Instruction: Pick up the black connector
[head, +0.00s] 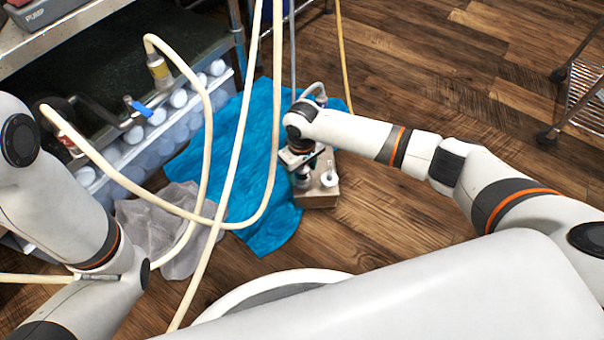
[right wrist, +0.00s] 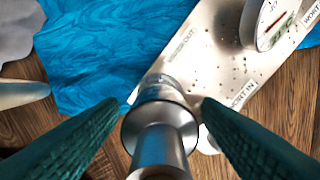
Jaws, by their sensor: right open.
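My right gripper (head: 303,168) is over the metal panel box (head: 318,190) on the floor. In the right wrist view its two green ribbed fingers (right wrist: 160,106) are open. A shiny metal fitting (right wrist: 160,130) stands between them with a gap on each side. I cannot clearly make out a black connector in either view; the gripper hides part of the box in the head view. My left gripper is not in view.
A blue cloth (head: 240,150) and a grey cloth (head: 170,220) lie beside the box. Cream hoses (head: 232,170) loop across the left side. A shelf (head: 60,40) and a crate with white-capped bottles (head: 150,135) stand left. A wire cart (head: 588,95) stands right; wooden floor is clear between.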

